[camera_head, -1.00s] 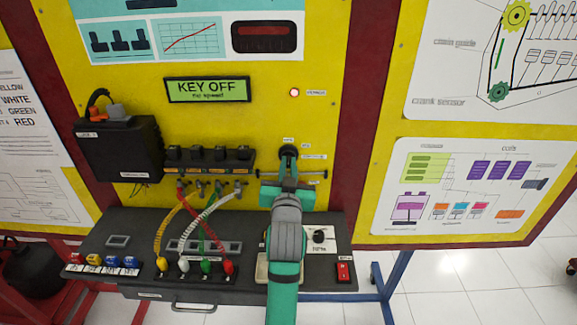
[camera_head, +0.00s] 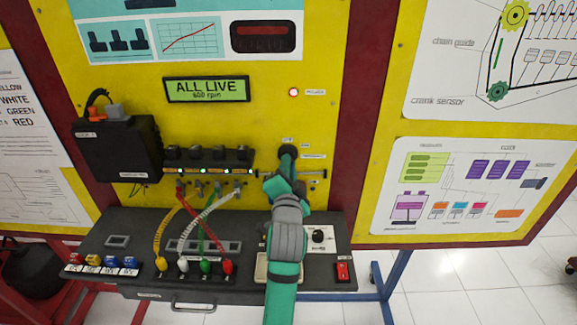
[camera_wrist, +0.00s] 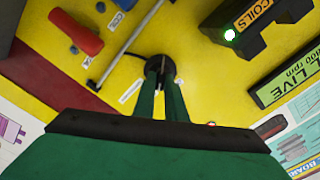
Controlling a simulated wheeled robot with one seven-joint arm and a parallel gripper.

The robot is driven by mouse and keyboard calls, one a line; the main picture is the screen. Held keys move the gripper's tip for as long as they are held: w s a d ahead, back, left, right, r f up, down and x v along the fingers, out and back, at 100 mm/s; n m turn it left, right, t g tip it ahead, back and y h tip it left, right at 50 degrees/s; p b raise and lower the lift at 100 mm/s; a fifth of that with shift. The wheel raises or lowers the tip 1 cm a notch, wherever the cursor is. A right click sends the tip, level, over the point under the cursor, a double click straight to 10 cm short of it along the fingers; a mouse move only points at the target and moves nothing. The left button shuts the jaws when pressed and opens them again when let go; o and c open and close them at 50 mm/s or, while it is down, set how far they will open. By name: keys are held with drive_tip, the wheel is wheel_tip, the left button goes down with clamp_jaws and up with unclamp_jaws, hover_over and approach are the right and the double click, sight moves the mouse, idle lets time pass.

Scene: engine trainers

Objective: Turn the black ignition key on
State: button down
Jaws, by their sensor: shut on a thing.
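The black ignition switch (camera_head: 287,151) sits on the yellow panel, above and in front of my arm. In the wrist view its round black body (camera_wrist: 162,68) shows with the key between my green fingers. My gripper (camera_wrist: 162,75) is shut on the key, which is mostly hidden by the fingers. In the head view my gripper (camera_head: 286,172) reaches up to the switch, turned edge-on. Green lights (camera_head: 203,170) glow on the coil row.
A metal rod (camera_head: 312,174) runs across the panel beside my gripper. The dark console (camera_head: 130,221) below carries coloured leads, a round knob (camera_head: 319,236) and a red switch (camera_head: 344,271). A black box (camera_head: 120,150) is mounted at left.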

drive_tip(key=shift+m, duration=0.7)
drive_tip(key=c, duration=1.8)
unclamp_jaws()
drive_tip(key=s, duration=1.1)
drive_tip(key=shift+d, duration=0.2)
drive_tip(key=shift+w, duration=0.1)
